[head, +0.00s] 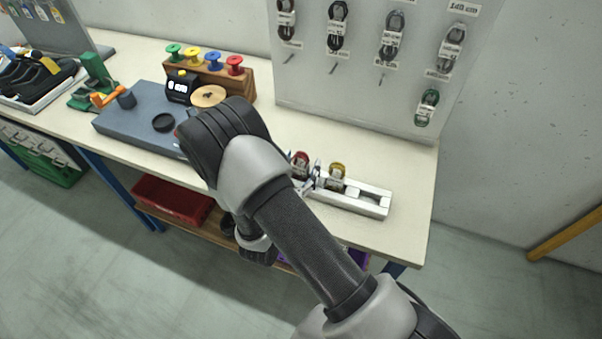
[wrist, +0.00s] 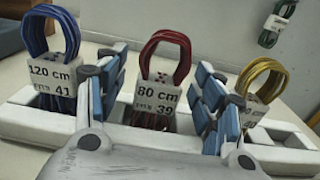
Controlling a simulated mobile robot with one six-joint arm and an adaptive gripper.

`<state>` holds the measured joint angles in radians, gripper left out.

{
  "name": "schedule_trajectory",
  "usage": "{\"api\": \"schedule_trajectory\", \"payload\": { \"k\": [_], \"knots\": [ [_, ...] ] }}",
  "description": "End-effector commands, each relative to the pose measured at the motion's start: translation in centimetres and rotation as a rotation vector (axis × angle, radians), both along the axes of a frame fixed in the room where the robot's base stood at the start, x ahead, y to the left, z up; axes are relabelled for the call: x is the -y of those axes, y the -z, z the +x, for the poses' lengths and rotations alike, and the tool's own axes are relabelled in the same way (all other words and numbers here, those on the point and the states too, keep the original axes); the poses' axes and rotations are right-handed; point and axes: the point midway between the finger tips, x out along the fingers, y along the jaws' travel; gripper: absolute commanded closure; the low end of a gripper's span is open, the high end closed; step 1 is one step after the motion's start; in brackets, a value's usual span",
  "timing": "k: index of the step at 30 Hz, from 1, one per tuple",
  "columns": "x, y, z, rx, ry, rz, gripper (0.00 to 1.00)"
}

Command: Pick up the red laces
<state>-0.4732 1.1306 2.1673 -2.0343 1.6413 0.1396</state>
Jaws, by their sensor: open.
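The red laces (wrist: 168,45) stand upright as a looped bundle in a slot of the white holder (wrist: 292,138). A white tag reading 80 cm is wrapped around them. In the head view the red laces (head: 301,158) show just past my arm. My gripper (wrist: 155,90) is open, with one blue-padded finger to the left and one to the right of the red bundle. The fingers appear apart from the laces. In the head view my arm hides most of the gripper and the holder's left part.
Blue laces (wrist: 50,32) tagged 120 cm stand left of the left finger. Yellow laces (wrist: 262,78) stand close behind the right finger, partly hidden by it. A pegboard (head: 355,85) with hanging laces rises behind. A grey platform (head: 130,125) lies on the table to the left.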

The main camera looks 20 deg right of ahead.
Motion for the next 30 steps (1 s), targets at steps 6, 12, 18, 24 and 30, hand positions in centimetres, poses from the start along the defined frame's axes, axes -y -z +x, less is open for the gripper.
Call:
{"api": "schedule_trajectory", "payload": {
  "k": [6,12,18,24,30],
  "knots": [
    [0.21,-0.06,0.34,0.000,-0.001,0.000,0.38],
    [0.21,-0.06,0.32,0.000,-0.001,0.000,0.47],
    [0.20,-0.05,0.30,0.000,-0.001,0.000,0.60],
    [0.20,-0.04,0.30,0.000,-0.001,0.000,0.73],
    [0.20,-0.05,0.30,0.000,-0.001,0.000,0.80]
  ]
}}
